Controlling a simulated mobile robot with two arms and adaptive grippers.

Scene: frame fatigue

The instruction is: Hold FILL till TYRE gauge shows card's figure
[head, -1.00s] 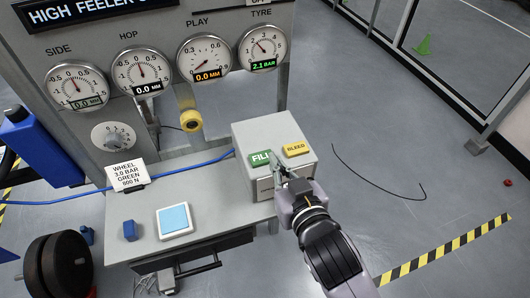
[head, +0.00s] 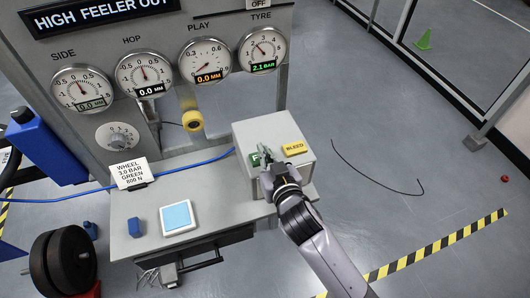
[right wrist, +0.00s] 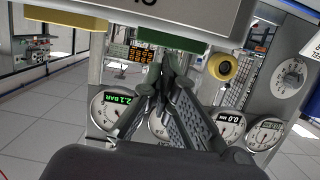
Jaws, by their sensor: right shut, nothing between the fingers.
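The TYRE gauge (head: 262,48) at the top right of the panel has a green readout of 2.1 BAR. The white card (head: 130,172) reads WHEEL, 3.0 BAR, GREEN and a force figure in N. The green FILL button (head: 255,160) is on the grey box, mostly hidden behind my right gripper (head: 266,157). That gripper is shut and empty, its tips at the button. In the right wrist view the closed fingertips (right wrist: 172,62) sit just below the green button (right wrist: 172,40); I cannot tell if they touch it. My left gripper is out of view.
The yellow BLEED button (head: 294,147) is right beside FILL on the grey box (head: 290,168). A blue-and-white pad (head: 177,217) and a small blue block (head: 134,227) are on the bench. A blue cable (head: 200,165) crosses behind the card.

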